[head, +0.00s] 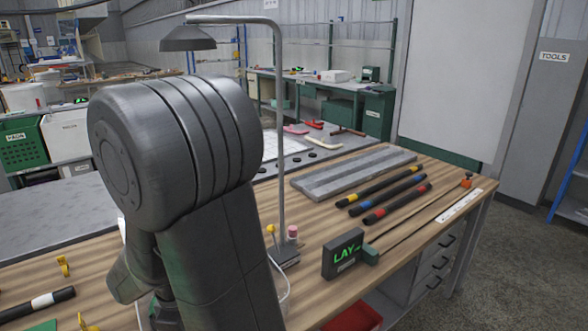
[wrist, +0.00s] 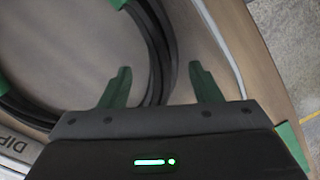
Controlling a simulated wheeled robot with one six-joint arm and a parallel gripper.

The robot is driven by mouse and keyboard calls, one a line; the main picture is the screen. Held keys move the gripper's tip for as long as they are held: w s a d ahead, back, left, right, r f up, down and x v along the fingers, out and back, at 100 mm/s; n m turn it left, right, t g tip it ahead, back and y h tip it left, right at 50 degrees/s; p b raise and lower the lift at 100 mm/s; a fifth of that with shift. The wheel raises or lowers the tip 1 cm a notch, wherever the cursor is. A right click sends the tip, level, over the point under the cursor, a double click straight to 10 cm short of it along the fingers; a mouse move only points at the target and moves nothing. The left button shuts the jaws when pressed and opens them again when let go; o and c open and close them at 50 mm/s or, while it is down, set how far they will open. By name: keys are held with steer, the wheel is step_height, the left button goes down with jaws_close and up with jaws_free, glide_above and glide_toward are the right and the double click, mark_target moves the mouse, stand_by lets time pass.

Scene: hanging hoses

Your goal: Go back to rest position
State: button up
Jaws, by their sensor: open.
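My gripper (wrist: 159,72) shows in the wrist view with its two green fingers apart and nothing between the tips. Behind the fingers, a coiled black hose (wrist: 158,45) curves past; I cannot tell how far it is from them. In the head view my own arm fills the left middle and hides part of the bench; the fingers cannot be made out there. A black hose with a white band (head: 38,306) lies at the lower left.
A lamp post (head: 279,130) rises beside my arm. A grey grooved block (head: 352,173) lies behind the hoses. Open floor (head: 520,270) is at the right. Green pieces (wrist: 292,143) border the coil in the wrist view.

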steer(key=r+p, duration=0.1)
steer(key=r+g+p, duration=0.1)
steer(key=r+p, duration=0.1)
steer(key=shift+w+r+g, duration=0.3)
steer(key=w+r+g+p, duration=0.3)
steer(key=w+r+p, duration=0.1)
steer(key=r+p, duration=0.3)
steer(key=w+r+g+y+p, duration=0.1)
steer(key=w+r+g+p, duration=0.2)
steer(key=r+p, duration=0.5)
steer(key=shift+w+d+r+g, duration=0.4)
steer(key=shift+r+g, duration=0.1)
steer(key=shift+r, duration=0.05)
steer(key=shift+d, duration=0.15)
